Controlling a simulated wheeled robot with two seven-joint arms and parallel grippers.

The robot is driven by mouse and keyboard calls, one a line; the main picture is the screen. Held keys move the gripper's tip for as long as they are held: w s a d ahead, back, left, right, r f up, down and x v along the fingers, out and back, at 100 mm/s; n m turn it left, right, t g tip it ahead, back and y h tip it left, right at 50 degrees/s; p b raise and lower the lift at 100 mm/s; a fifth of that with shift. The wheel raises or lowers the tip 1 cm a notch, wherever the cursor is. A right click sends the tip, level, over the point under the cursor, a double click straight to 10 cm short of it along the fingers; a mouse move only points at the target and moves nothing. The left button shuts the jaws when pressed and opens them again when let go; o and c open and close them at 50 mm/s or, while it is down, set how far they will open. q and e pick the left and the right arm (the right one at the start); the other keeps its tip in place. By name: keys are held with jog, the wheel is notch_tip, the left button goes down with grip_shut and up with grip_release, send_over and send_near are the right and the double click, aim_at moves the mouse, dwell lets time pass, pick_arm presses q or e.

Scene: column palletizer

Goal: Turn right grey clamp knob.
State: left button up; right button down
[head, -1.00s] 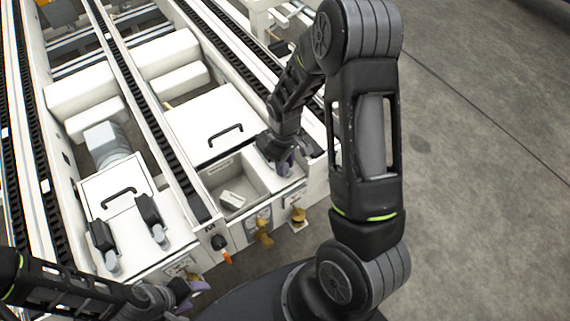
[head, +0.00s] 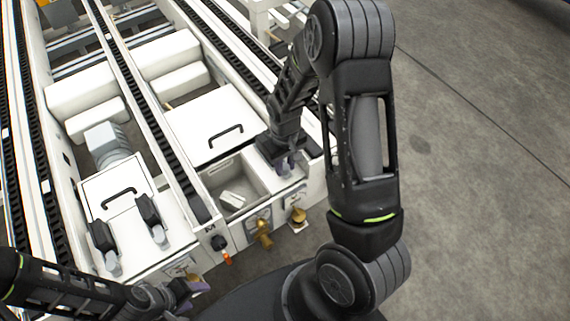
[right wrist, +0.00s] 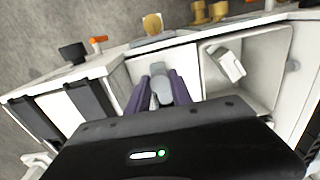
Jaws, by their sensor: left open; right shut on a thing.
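The grey clamp knob (right wrist: 162,91) stands on a white panel, between the two purple fingers of my right gripper (right wrist: 158,78) in the right wrist view. The fingers are shut on its sides. In the head view my right gripper (head: 288,164) points down at the panel beside the open recess, and it mostly hides the knob there. My left gripper (head: 190,292) is open at the lower left, low in front of the machine, away from the knob; its arm partly hides it.
An open recess (right wrist: 265,52) with a small white block (right wrist: 229,64) lies beside the held knob. Brass fittings (head: 263,233) stick out of the front face, with an orange-tipped black part (head: 220,246) nearby. Two black clamps (head: 148,212) stand on the left panel. Bare floor (head: 480,170) lies to the right.

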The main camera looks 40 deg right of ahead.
aim_at(285, 166)
jog(key=c, duration=1.1)
grip_release()
jog(key=shift+c, duration=0.2)
notch_tip(285, 166, up, 8)
jog(key=shift+f+p, duration=0.1)
jog(key=shift+p, duration=0.55)
jog(key=shift+y, duration=0.9)
jog(key=s+a+f+p, duration=0.1)
jog(key=a, duration=0.2)
jog(key=s+a+f+p, duration=0.1)
jog(key=a+f+p, duration=0.1)
jog(key=a, duration=0.2)
jog(key=s+a+f+p, duration=0.2)
jog(key=a, duration=0.2)
jog(key=shift+s+a, duration=0.1)
jog(key=shift+a, duration=0.05)
jog(key=s+a+f+m+y+p, duration=0.1)
jog(key=s+a+p, duration=0.3)
jog(key=s+a, duration=0.6)
jog(key=a+y, duration=0.1)
jog(key=a, duration=0.2)
jog(key=shift+s+a+f+t, duration=0.2)
jog(key=shift+a+t, duration=0.05)
jog(key=shift+t, duration=0.15)
